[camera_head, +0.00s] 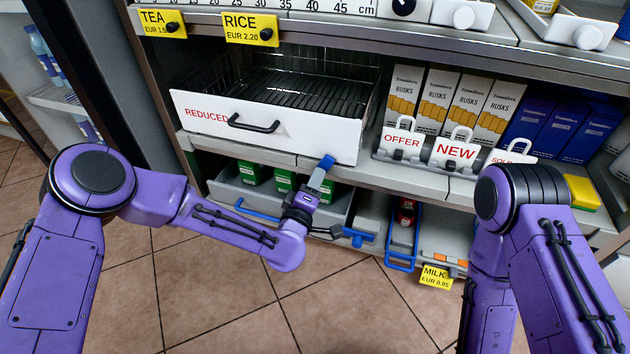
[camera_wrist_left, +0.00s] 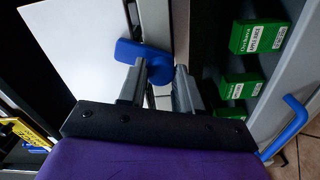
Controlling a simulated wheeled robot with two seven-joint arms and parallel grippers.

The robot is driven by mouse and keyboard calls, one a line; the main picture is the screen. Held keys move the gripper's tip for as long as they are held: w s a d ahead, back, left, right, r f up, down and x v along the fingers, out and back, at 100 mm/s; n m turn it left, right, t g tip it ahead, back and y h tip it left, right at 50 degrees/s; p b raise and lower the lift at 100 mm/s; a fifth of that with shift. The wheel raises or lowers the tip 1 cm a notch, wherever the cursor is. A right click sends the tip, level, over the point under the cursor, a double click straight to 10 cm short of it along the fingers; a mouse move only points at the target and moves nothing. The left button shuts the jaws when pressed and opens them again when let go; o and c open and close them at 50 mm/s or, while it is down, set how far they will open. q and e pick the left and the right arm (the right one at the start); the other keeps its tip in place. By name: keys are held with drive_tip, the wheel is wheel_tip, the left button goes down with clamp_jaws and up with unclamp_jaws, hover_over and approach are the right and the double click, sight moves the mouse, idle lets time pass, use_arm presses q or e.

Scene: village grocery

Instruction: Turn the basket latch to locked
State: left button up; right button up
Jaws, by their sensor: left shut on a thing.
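The basket latch is a small blue tab (camera_head: 327,161) below the lower right of the white front of the REDUCED basket (camera_head: 300,135). In the left wrist view the blue latch (camera_wrist_left: 143,54) is a rounded lever lying slantwise against a white panel. My left gripper (camera_head: 319,177) comes up to it from below and in front. In the left wrist view its two grey fingers (camera_wrist_left: 160,82) are shut on the latch, partly covering it. My right arm (camera_head: 520,230) shows at the right, but its gripper is not visible.
A lower drawer (camera_head: 230,190) with several green boxes (camera_head: 250,174) and a blue handle (camera_head: 257,212) lies below. Another blue fitting (camera_head: 357,238) is beside my left wrist. OFFER (camera_head: 402,142) and NEW (camera_head: 455,152) signs stand right of the basket. Open tiled floor (camera_head: 330,310) lies in front.

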use_arm(q)
drive_tip(key=n, duration=0.5)
use_arm(e)
drive_tip(key=shift+w+r, duration=0.1)
drive_tip(key=shift+w, duration=0.05)
idle(0.4)
use_arm(q)
drive_tip(key=o, duration=1)
drive_tip(key=shift+o, duration=0.2)
drive_tip(key=shift+s, duration=0.1)
drive_tip(key=p+v, duration=0.3)
drive_tip(key=v, duration=0.7)
drive_tip(key=shift+s, duration=0.25)
use_arm(e)
drive_tip(key=r, duration=0.1)
drive_tip(key=w+r+m+t, duration=0.1)
drive_tip(key=w+r+m+t+h, duration=0.1)
drive_tip(key=shift+d, duration=0.3)
